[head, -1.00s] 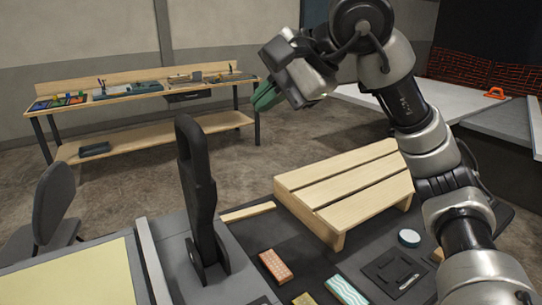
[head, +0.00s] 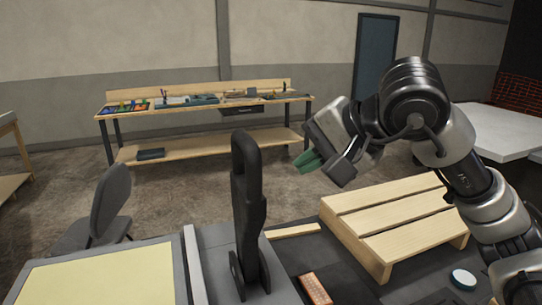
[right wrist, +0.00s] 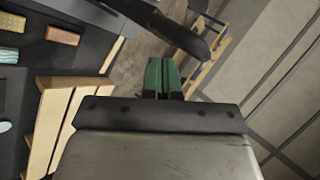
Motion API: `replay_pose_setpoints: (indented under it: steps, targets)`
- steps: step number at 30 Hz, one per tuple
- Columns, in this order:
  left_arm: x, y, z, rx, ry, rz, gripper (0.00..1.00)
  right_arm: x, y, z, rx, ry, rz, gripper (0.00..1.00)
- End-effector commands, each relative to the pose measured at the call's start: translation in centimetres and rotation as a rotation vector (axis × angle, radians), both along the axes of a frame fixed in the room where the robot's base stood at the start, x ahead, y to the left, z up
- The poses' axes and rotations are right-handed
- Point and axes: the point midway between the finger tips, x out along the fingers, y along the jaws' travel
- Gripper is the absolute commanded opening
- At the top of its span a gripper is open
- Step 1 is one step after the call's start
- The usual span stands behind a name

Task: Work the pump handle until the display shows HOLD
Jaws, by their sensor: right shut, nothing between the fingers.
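The black pump handle (head: 250,200) stands near upright on a grey panel, with a loop grip at its top. It also shows, dark and cut off by the edge, at the top of the right wrist view (right wrist: 165,28). My right gripper (head: 306,162) has green fingers and is to the right of the handle, apart from it. In the right wrist view its green fingers (right wrist: 162,75) are together with nothing between them. A pale yellow panel (head: 105,275) lies at the lower left; no display reading is visible. My left gripper is not in view.
A slatted wooden stand (head: 395,225) sits on the dark bench top to the right. An orange block (head: 315,288) and a white round item (head: 463,279) lie near it. A chair (head: 108,205) and a workbench (head: 205,110) stand beyond.

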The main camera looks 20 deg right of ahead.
Motion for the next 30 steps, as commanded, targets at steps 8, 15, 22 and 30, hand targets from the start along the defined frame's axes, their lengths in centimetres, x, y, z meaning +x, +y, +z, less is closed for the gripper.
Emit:
replay_pose_setpoints:
  steps: [8, 15, 22, 30]
  targets:
    - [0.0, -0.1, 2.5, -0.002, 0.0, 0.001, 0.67, 3.8, 2.6, -2.3, 0.004, 0.002, 0.002, 0.0]
    - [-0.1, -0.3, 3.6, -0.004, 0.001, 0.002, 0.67, 6.0, 3.7, -2.3, 0.002, 0.001, 0.001, 0.0]
    - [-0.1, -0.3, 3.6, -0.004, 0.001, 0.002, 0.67, 6.3, 3.9, -2.4, 0.001, -0.001, -0.001, 0.0]
    - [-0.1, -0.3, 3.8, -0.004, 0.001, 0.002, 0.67, 6.5, 3.9, -2.2, 0.001, 0.007, -0.001, 0.0]
